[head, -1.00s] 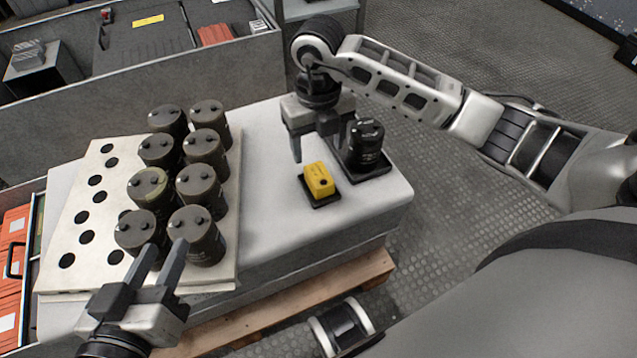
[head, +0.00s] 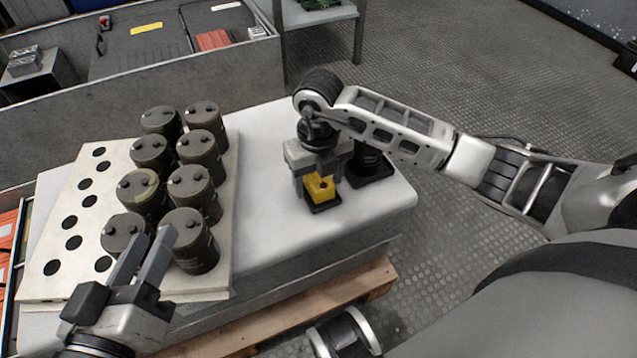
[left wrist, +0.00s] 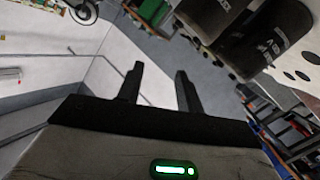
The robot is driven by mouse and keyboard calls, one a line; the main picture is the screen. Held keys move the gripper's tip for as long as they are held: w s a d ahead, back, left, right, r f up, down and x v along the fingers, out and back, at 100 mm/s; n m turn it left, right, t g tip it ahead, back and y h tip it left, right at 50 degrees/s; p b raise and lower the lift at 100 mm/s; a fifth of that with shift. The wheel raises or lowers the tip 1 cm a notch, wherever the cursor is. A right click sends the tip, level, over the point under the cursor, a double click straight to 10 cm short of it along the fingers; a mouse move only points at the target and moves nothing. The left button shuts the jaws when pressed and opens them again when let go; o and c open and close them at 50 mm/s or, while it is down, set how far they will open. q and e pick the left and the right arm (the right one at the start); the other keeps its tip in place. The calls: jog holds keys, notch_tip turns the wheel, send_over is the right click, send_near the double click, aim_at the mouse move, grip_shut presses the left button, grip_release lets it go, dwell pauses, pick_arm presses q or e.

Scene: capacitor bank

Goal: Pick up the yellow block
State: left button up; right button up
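The yellow block (head: 320,189) sits on a small black base (head: 327,205) on the white table, right of the capacitor bank. My right gripper (head: 317,184) has come down over the block from above. Its fingers are on either side of the block, and they hide part of it. Whether they press on it cannot be made out. My left gripper (head: 145,258) is open and empty, with its fingers apart in front of the nearest capacitors. It also shows with fingers apart in the left wrist view (left wrist: 160,75).
Several dark capacitors (head: 192,240) stand on a pale board with round holes (head: 60,240). The table (head: 265,235) is clear between the board and the block.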

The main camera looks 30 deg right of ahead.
aim_at(318, 179)
pick_arm(q)
jog(key=shift+f, duration=0.15)
pick_arm(e)
jog(key=c, duration=1)
pick_arm(q)
jog(key=shift+s, duration=0.1)
pick_arm(e)
jog(key=shift+r, duration=0.1)
jog(key=shift+c, duration=0.2)
